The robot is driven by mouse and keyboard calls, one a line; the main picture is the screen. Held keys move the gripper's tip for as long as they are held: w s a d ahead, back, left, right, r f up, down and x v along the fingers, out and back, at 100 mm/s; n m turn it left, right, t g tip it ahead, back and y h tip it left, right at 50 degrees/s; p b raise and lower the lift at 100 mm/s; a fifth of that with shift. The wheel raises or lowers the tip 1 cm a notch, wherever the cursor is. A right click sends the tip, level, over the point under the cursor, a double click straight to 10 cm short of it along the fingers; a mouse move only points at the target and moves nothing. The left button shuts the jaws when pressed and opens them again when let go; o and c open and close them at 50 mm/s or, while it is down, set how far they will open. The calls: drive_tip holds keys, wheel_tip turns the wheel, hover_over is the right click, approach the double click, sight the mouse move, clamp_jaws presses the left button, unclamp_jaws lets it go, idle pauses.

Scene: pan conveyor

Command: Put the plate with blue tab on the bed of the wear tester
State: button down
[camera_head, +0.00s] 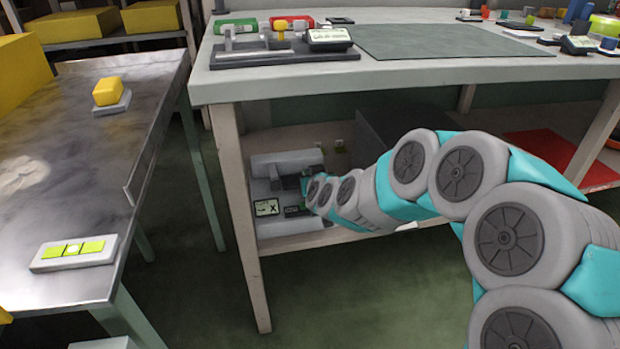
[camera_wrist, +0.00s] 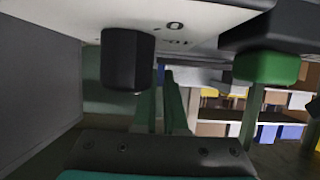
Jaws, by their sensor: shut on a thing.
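My gripper (camera_head: 310,188) reaches under the bench to a grey machine (camera_head: 270,202) on the lower shelf. The machine has a light cylinder on top and a small label with an X; I cannot tell whether it is the wear tester. In the wrist view, the dark base of my gripper (camera_wrist: 155,148) shows at the bottom. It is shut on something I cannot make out. A black knob-like part (camera_wrist: 128,60) and a green part (camera_wrist: 265,68) are close ahead, below a pale panel. I see no plate with a blue tab.
The bench top (camera_head: 228,91) is above my forearm, and a bench leg (camera_head: 240,200) stands left of the machine. A dark box (camera_head: 400,125) is behind my arm. A metal table (camera_head: 60,250) is at left. A red mat (camera_head: 560,155) lies at right.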

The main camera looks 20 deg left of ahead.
drive_tip(key=shift+f, duration=0.5)
drive_tip(key=shift+f, duration=0.15)
drive_tip(key=c, duration=1)
unclamp_jaws()
drive_tip(key=shift+r, duration=0.25)
drive_tip(key=p+v, duration=0.1)
drive_tip(key=v, duration=1.1)
drive_tip(key=shift+f, duration=0.1)
